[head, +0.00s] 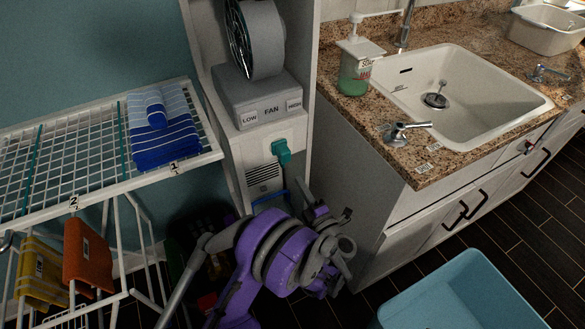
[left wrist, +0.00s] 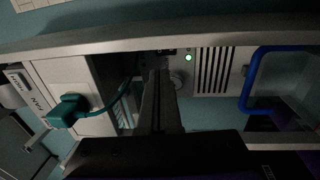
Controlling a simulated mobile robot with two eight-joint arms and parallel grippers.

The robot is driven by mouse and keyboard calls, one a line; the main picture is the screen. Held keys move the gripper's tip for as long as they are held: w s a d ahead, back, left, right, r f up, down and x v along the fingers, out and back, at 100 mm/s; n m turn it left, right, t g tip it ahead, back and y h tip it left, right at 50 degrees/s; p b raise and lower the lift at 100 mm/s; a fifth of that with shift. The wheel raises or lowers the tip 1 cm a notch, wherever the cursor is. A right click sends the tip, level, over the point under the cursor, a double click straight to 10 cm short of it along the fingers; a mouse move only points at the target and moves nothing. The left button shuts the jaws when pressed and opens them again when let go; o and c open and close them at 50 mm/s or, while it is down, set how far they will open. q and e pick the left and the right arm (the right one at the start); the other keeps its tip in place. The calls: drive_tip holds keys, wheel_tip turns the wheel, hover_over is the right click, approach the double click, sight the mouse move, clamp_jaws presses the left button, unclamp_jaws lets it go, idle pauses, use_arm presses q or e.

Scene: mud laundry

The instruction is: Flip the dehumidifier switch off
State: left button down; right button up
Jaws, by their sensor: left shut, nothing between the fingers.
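The dehumidifier is a pale unit low in the narrow white cabinet, with dark vent slots (head: 263,178) in the head view. In the left wrist view its face (left wrist: 210,70) shows a lit green light, vent slots and a blue handle (left wrist: 250,80). My left gripper (left wrist: 157,73) is shut and empty, its dark fingers pointing at the panel beside the green light. They cover part of the panel, and I cannot make out the switch clearly or tell whether they touch it. In the head view my purple left arm hides the lower dehumidifier. My right gripper is out of view.
Above the dehumidifier, a teal plug (head: 282,151) sits in an outlet, below a grey fan base (head: 262,103). A wire rack (head: 60,150) with blue towels stands left. A sink counter (head: 425,170) and light-blue tub (head: 465,295) lie right.

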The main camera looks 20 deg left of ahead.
use_arm(q)
drive_tip(key=x, duration=1.3)
drive_tip(key=shift+b, duration=0.3)
drive_tip(key=shift+a, duration=0.1)
drive_tip(key=shift+w+a+r, duration=0.15)
drive_tip(key=shift+w, duration=0.05)
drive_tip(key=shift+s, duration=0.15)
